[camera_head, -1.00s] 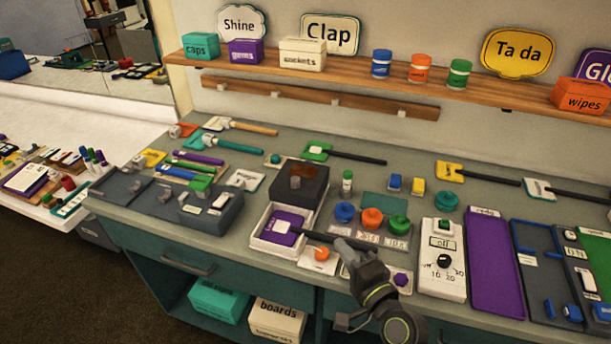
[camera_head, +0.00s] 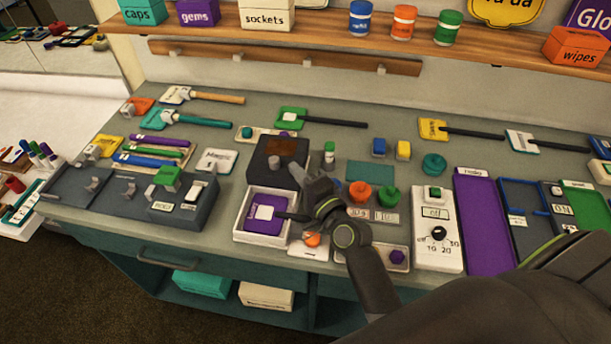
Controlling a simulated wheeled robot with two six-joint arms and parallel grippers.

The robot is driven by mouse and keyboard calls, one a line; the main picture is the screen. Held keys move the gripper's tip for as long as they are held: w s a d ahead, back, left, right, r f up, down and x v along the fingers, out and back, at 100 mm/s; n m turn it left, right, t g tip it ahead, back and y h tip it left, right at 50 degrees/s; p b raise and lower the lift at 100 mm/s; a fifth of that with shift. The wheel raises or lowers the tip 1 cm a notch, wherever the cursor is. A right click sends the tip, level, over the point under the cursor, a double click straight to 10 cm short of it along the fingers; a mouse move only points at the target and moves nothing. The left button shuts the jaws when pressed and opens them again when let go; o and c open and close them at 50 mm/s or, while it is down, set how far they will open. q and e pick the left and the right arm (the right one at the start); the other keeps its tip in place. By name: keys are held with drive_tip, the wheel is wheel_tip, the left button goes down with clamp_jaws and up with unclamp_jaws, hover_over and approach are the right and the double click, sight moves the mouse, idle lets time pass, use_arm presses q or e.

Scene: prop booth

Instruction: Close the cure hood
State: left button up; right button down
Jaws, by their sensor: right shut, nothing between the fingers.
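The cure hood (camera_head: 267,148) is a dark box-shaped lid with a brown window on top and a grey knob (camera_head: 275,165) on its front. It sits raised behind an open white tray (camera_head: 241,232). A purple paddle with a white label (camera_head: 264,213) lies in the tray, and its dark handle runs out to the right. My right gripper (camera_head: 298,172) is shut and empty, with its fingertips at the right side of the hood, close to the knob. I cannot tell whether they touch it. My left gripper is not in view.
Orange and green knobs (camera_head: 389,195) stand just right of my gripper, with a white timer box (camera_head: 437,231) beyond. A grey latch case (camera_head: 180,206) stands left of the tray. An orange knob (camera_head: 312,239) on a white plate lies in front. A shelf (camera_head: 330,30) runs above.

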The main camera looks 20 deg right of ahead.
sight(288, 161)
drive_tip(key=w, duration=0.4)
drive_tip(key=shift+a+f+p, duration=0.1)
drive_tip(key=shift+a+p, duration=0.15)
drive_tip(key=shift+p, duration=0.1)
drive_tip(key=shift+w+a, duration=0.1)
drive_tip(key=shift+w, duration=0.2)
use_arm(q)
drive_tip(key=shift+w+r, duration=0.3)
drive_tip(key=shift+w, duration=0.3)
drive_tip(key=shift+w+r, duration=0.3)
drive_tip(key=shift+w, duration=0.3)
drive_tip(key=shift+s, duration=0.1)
